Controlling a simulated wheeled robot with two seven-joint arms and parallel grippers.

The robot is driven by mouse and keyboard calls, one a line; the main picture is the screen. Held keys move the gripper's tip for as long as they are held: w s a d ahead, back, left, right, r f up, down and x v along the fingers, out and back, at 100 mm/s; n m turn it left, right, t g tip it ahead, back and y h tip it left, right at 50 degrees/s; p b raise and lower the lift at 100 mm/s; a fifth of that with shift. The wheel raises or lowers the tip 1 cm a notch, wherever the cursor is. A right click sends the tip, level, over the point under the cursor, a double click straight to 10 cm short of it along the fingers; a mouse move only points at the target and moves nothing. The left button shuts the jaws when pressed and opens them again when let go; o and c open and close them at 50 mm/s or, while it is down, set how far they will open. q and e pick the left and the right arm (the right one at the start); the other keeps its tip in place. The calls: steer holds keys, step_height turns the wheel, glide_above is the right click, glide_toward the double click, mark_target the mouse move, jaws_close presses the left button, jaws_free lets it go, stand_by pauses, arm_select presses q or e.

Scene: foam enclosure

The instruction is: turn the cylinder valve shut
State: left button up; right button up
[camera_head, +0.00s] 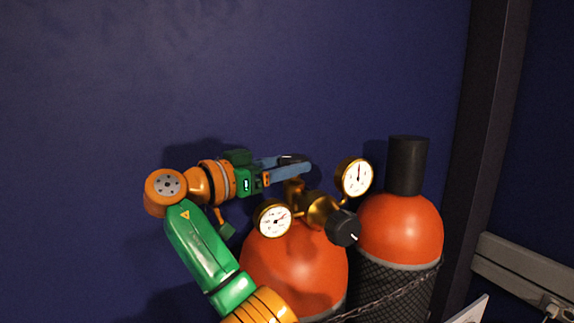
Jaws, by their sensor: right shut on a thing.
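My right gripper (302,164), with blue fingers on a green and orange wrist, reaches in from the left above the near gas cylinder (292,265). It is shut on the dark cylinder valve (290,157) at the top of that cylinder. The fingers hide most of the valve, so its turned position cannot be told. The cylinder is orange at the shoulder and stands upright. A brass regulator (318,209) with a black knob (343,228) sits to the right of and below the fingers. My left gripper is not in view.
Two round gauges, a lower left one (275,220) and an upper right one (357,177), stand close to the fingers. A second orange cylinder (400,230) with a black cap (407,165) stands to the right. A chain (400,291) crosses the cylinders. The blue wall behind is bare.

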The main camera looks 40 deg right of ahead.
steer(key=shift+r, duration=0.1)
steer(key=o, duration=1.4)
steer(key=shift+c, duration=0.2)
steer(key=shift+a, duration=0.1)
steer(key=a, duration=0.7)
steer(key=shift+a, duration=0.15)
